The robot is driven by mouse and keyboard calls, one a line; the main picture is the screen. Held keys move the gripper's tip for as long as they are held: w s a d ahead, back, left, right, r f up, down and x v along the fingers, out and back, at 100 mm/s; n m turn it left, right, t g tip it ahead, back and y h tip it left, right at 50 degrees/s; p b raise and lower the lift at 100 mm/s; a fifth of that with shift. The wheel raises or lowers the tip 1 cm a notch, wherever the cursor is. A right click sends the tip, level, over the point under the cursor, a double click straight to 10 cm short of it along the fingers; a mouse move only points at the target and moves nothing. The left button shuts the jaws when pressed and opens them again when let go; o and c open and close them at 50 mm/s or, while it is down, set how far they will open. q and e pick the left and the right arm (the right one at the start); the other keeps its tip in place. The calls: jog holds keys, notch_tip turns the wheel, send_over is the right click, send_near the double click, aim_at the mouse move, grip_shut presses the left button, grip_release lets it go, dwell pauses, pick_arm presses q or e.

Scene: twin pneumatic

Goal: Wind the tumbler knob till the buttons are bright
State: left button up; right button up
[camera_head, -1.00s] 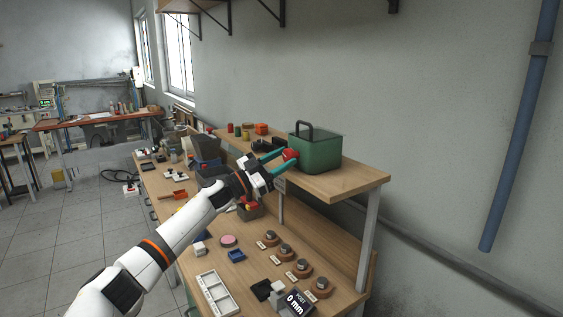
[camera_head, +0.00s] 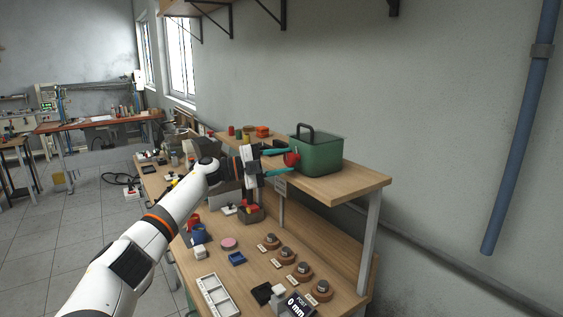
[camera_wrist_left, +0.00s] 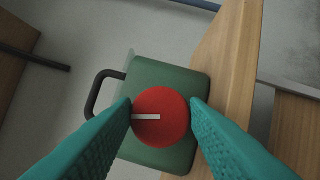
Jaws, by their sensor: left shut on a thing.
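The tumbler is a dark green box (camera_head: 320,157) with a black handle on top, standing on the raised wooden shelf. Its red round knob (camera_head: 291,159) faces my left arm. In the left wrist view the knob (camera_wrist_left: 160,116) bears a white line pointing left. My left gripper (camera_head: 286,161) has a teal finger on each side of the knob and is shut on it. The fingers also show in the left wrist view (camera_wrist_left: 161,112), against the knob's edges. No lit buttons can be made out on the box. My right gripper is not in view.
The wooden shelf (camera_head: 345,185) holds small coloured items at its far end.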

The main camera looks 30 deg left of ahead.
pick_arm(q)
jog(key=m+g+y, duration=0.1)
jog(key=m, duration=0.2)
jog(key=m+p, duration=0.1)
jog(key=m, duration=0.2)
jog(key=shift+r+g+y, duration=0.15)
jog(key=shift+g+y, duration=0.25)
jog(key=m+y, duration=0.2)
jog(key=m, duration=0.2)
jog(key=shift+d+p, duration=0.1)
jog(key=shift+p, duration=0.3)
jog(key=o, duration=1)
jog(key=shift+c, duration=0.2)
jog(key=shift+s, duration=0.1)
jog(key=shift+s+a, duration=0.2)
jog(key=shift+a, duration=0.1)
jog(key=b+v, duration=0.4)
jog(key=v, duration=0.7)
jog(key=shift+r, duration=0.4)
